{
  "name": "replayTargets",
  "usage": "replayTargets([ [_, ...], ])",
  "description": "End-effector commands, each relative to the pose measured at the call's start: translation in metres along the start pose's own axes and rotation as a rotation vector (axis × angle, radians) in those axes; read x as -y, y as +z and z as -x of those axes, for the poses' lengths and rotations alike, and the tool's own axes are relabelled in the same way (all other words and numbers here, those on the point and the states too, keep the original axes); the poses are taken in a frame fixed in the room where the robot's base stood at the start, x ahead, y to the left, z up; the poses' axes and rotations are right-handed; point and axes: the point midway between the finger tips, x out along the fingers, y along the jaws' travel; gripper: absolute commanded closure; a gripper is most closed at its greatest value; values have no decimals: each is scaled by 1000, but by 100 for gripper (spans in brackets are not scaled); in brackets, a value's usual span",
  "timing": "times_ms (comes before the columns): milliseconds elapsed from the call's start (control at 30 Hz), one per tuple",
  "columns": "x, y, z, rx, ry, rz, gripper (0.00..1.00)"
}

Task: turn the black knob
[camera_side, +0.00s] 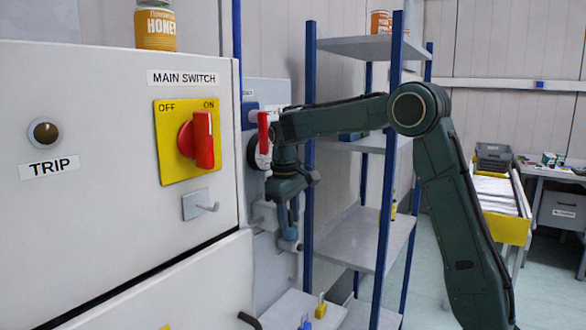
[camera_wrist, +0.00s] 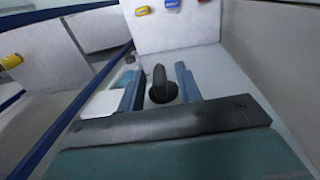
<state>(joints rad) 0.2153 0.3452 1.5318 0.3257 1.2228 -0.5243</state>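The black knob (camera_wrist: 161,84) shows in the wrist view, standing up from a pale surface with a raised grip bar on a round base. My gripper (camera_wrist: 160,84) is open, with one blue-grey finger on each side of the knob. A gap shows between each finger and the knob, and I see no contact. The depth of the fingertips relative to the knob is hard to judge. In the side view, my gripper (camera_side: 290,244) hangs downward beside the wall panel, and I cannot make out the black knob there.
A cabinet (camera_side: 80,110) with a red main switch (camera_side: 198,140) on a yellow plate stands at the left. A red handle (camera_side: 263,133) sits close to my wrist. A blue-post shelf (camera_side: 388,150) stands just right. Small coloured items, including a yellow one (camera_wrist: 142,10), lie beyond the knob.

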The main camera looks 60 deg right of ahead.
Motion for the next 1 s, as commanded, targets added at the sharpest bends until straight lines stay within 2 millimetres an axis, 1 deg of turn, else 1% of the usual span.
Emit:
replayTargets([
  [367,0,0,0,1,-9,0,65],
  [767,-2,0,0,1,-69,-2,65],
  [1000,-3,-1,35,-2,-66,-1,65],
])
